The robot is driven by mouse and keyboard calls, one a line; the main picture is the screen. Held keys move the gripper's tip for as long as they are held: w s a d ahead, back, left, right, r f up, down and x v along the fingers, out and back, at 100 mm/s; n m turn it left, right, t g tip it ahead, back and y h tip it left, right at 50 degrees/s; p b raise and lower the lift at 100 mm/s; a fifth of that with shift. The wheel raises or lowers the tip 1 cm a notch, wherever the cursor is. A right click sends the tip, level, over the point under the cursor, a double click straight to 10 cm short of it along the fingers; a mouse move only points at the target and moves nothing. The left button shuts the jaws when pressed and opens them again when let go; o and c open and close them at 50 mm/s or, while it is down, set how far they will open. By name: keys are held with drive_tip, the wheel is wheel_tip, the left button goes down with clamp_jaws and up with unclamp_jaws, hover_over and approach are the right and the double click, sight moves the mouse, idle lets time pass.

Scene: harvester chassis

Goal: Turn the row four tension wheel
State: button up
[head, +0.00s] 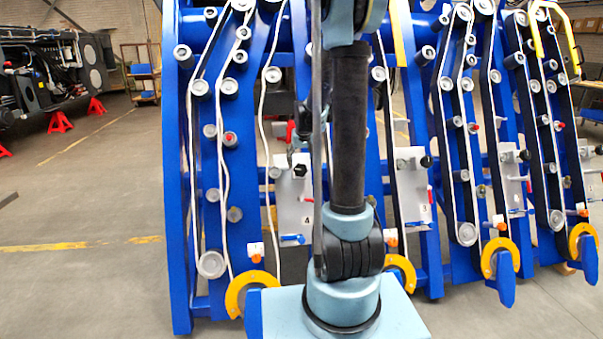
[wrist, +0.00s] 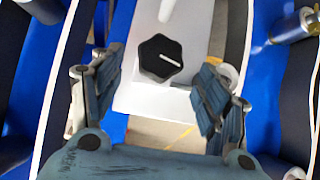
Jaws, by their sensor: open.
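The row four tension wheel is a black lobed knob (wrist: 161,58) with a white pointer line, mounted on a white panel (wrist: 198,22). In the head view the knob (head: 300,171) sits on the white panel marked 4 (head: 293,200), left of my arm. My gripper (wrist: 160,72) is open and empty, with one blue finger pad on each side of the knob in the picture. I see no contact with the knob. In the head view my arm hides part of the row, and I cannot make out the gripper clearly.
Blue frames (head: 178,200) carry belts and rollers across the middle and right. A panel marked 3 (head: 412,190) stands right of my arm. Yellow curved guards (head: 250,290) stick out low in front. The floor (head: 80,285) at left is clear.

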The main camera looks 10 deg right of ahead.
sight(301, 167)
drive_tip(key=shift+x, duration=3.1)
drive_tip(key=shift+c, duration=0.5)
drive_tip(key=c, duration=1)
drive_tip(key=shift+o, duration=0.2)
drive_tip(key=shift+d, duration=0.2)
drive_tip(key=shift+a, duration=0.1)
